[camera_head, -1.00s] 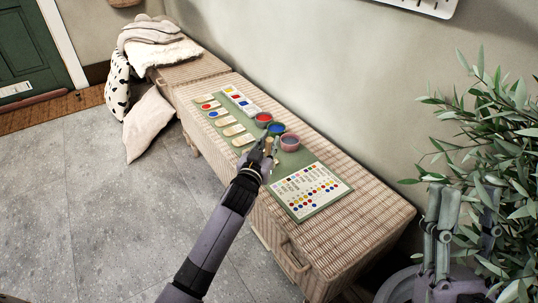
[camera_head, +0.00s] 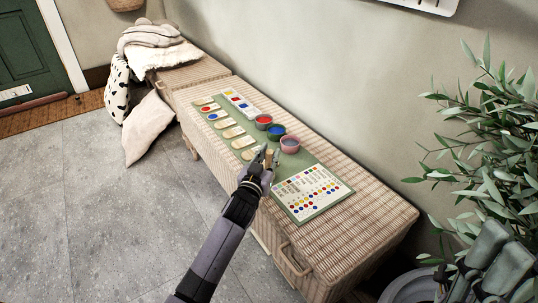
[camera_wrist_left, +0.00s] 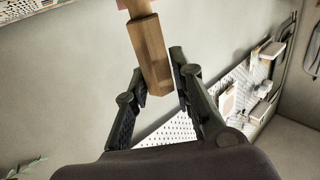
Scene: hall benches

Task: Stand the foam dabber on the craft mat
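The foam dabber (camera_head: 274,157) is a small tan wooden piece at my left gripper (camera_head: 265,158). In the left wrist view its square wooden handle (camera_wrist_left: 150,52) lies between the two fingers (camera_wrist_left: 160,75), close against both, with a pinkish part at the top picture edge. The left gripper appears shut on the handle. It is at the front edge of the green craft mat (camera_head: 308,157); whether the dabber touches the mat is not clear. My right gripper (camera_head: 497,258) is at the lower right, away from the bench, partly cut off; its opening is unclear.
The mat lies on a wicker bench (camera_head: 365,220). On it are red (camera_head: 263,122), blue (camera_head: 276,131) and pink (camera_head: 290,144) cups, several wooden pieces (camera_head: 233,131) and a dotted colour chart (camera_head: 312,192). A leafy plant (camera_head: 495,150) stands right. The bench's right end is bare.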

